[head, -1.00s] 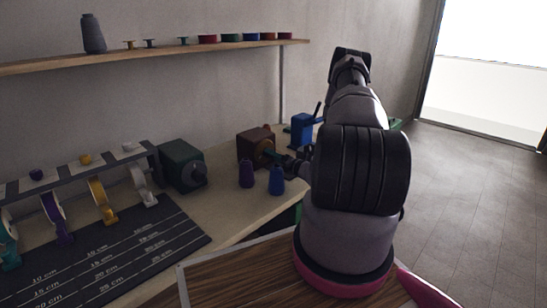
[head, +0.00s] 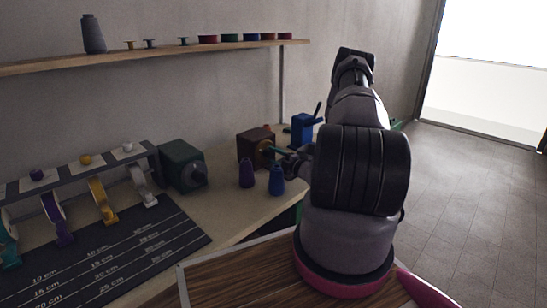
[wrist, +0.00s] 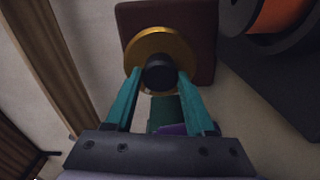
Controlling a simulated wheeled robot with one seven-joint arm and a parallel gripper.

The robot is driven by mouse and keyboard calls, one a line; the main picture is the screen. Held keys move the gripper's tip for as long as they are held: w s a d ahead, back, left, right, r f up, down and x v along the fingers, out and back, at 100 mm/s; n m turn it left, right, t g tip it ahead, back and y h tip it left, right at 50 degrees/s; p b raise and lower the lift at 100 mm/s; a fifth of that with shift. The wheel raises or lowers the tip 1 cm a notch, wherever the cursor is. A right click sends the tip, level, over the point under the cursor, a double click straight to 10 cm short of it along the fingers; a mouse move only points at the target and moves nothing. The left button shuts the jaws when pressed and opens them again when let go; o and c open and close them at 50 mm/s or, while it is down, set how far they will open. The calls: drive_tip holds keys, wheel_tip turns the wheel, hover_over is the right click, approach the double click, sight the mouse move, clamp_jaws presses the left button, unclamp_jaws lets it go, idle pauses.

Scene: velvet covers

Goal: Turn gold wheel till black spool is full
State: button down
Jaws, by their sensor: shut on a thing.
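The gold wheel (wrist: 150,48) is on the front of a dark red-brown box (wrist: 196,20); in the head view the wheel (head: 265,147) is partly hidden by my arm. A black knob (wrist: 160,73) stands out from the wheel. My gripper (wrist: 160,76) is shut on this knob, one teal finger on each side. In the head view my gripper (head: 279,151) reaches the wheel from the right. A black spool (wrist: 240,14) with an orange middle shows at the wrist view's top right, cut off by the edge. I cannot tell how full it is.
A purple cone (head: 247,173) and a blue cone (head: 277,180) stand close below my gripper. A blue device (head: 303,129) stands behind, and a dark green box (head: 181,168) is to the left. A shelf (head: 150,54) with spools hangs above. The black measuring mat (head: 110,262) lies front left.

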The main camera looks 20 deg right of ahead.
drive_tip(key=shift+f+m, duration=0.1)
drive_tip(key=shift+m, duration=0.5)
drive_tip(key=shift+d, duration=0.1)
drive_tip(key=shift+c, duration=1.2)
unclamp_jaws()
drive_tip(key=v, duration=1.1)
